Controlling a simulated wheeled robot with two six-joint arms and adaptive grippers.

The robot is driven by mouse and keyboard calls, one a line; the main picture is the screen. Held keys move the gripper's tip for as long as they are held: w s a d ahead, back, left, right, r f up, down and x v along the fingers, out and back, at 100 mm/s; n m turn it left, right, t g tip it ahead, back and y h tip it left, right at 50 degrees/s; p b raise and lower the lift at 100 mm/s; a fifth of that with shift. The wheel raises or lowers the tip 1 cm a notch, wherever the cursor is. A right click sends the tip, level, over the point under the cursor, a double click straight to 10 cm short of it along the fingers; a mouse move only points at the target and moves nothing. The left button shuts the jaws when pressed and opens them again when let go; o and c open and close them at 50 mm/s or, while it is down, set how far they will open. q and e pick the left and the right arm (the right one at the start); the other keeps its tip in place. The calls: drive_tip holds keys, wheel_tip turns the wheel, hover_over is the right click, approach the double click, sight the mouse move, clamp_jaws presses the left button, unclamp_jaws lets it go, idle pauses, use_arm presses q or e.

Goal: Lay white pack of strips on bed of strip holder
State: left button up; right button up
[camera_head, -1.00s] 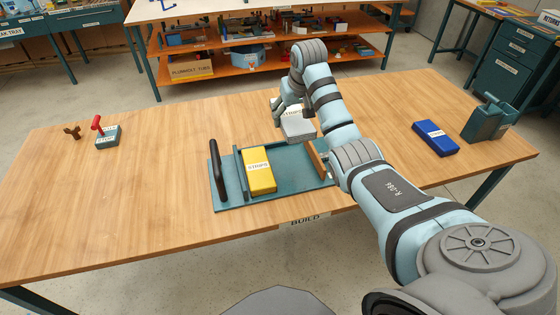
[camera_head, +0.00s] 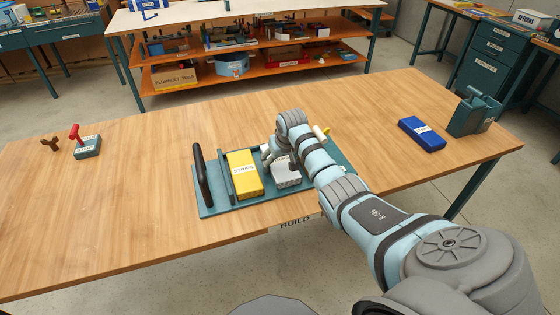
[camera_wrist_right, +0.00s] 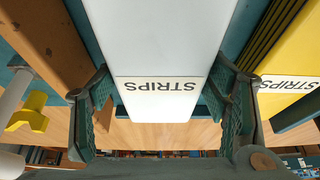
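The white pack of strips (camera_head: 287,176) is over the bed of the teal strip holder (camera_head: 213,207), to the right of a yellow pack of strips (camera_head: 243,176). My right gripper (camera_head: 268,156) is around it. In the right wrist view the white pack (camera_wrist_right: 160,60) lies between both finger pads, which appear to touch its sides. It looks low and roughly level with the holder; I cannot tell whether its underside touches the bed. My right arm hides the right part of the holder. My left gripper is not in view.
A blue box (camera_head: 422,133) and a teal bin (camera_head: 474,115) sit at the table's right. A red-handled item (camera_head: 86,147) stands at the left. The table between it and the holder is clear.

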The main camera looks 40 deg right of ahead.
drive_tip(key=shift+r, duration=0.1)
drive_tip(key=p+v, duration=0.4)
drive_tip(key=v, duration=0.8)
